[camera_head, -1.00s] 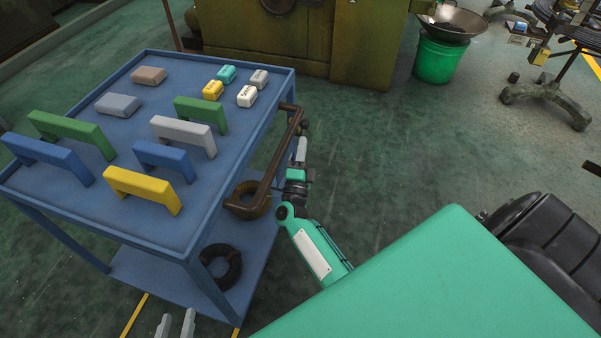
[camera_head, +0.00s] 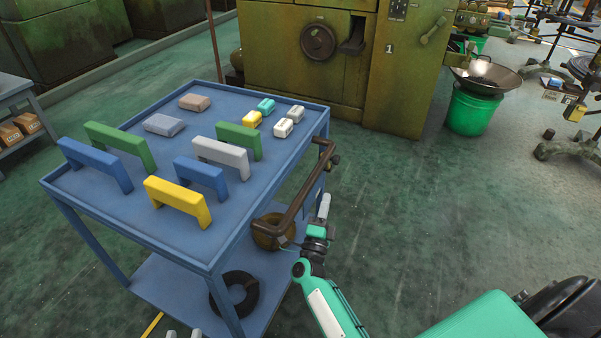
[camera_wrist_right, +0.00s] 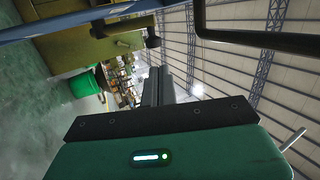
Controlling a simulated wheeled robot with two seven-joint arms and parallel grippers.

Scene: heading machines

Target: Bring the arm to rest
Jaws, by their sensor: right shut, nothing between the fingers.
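My right gripper (camera_head: 324,206) is beside the right side of the blue trolley (camera_head: 111,232), just to the right of its brown handle. In the right wrist view its grey fingers (camera_wrist_right: 158,88) are together, with nothing between them. My green forearm runs down and right from it in the head view. My left gripper (camera_head: 184,334) shows only as two grey fingertips at the bottom edge, apart from each other. The rest of it is cut off.
The trolley holds several coloured handles, such as a yellow one (camera_head: 178,198), and small blocks. Its bar (camera_head: 303,194) sticks out near my right gripper. A machine (camera_head: 303,60) and a green bucket (camera_head: 472,112) stand behind. Floor right of the trolley is clear.

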